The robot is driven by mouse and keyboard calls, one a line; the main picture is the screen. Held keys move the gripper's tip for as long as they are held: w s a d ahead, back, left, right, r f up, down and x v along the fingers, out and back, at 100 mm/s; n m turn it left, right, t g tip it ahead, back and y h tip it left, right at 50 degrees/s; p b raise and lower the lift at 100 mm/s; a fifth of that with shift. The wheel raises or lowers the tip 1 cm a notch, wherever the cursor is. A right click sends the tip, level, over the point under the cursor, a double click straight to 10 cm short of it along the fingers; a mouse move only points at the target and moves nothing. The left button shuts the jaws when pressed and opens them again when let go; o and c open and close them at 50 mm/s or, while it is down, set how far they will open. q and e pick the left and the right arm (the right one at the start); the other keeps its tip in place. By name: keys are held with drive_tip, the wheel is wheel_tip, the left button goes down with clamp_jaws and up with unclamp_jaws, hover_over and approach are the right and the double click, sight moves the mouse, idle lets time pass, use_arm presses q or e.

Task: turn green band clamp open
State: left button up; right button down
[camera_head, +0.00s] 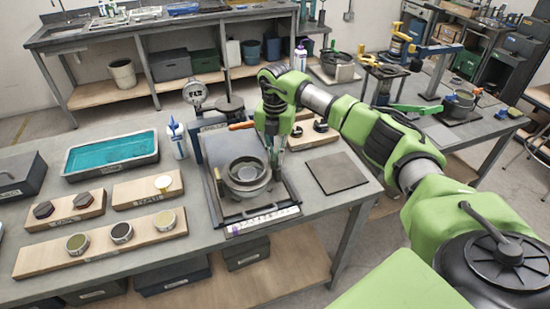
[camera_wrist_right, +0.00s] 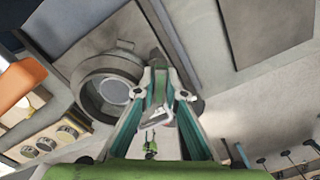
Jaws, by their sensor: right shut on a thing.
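A round grey metal vessel (camera_head: 247,176) with a ring around it sits on a dark framed plate on the table; it also shows in the right wrist view (camera_wrist_right: 88,88). A narrow green piece, which appears to be the lever of the green band clamp (camera_wrist_right: 160,86), stands at the vessel's side. My right gripper (camera_head: 275,168) reaches down at the vessel's right side. In the right wrist view its fingers (camera_wrist_right: 161,92) are shut on the green lever. The fingers hide most of the lever in the head view. My left gripper is not in view.
A dial gauge (camera_head: 195,92) and a white-and-blue bottle (camera_head: 178,139) stand behind and left. A teal-filled tray (camera_head: 112,153) and wooden blocks with small round parts (camera_head: 122,233) lie left. A flat dark plate (camera_head: 337,172) lies right. Another bench (camera_head: 485,128) stands farther right.

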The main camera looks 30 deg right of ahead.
sight(276, 154)
drive_tip(key=n+b, duration=0.1)
drive_tip(key=n, duration=0.2)
drive_tip(key=shift+n, duration=0.3)
drive_tip(key=shift+n+b, duration=0.3)
drive_tip(key=shift+n, duration=1.3)
drive_tip(key=c, duration=2.1)
unclamp_jaws()
drive_tip(key=shift+r, duration=0.1)
wheel_tip(276, 154, up, 12)
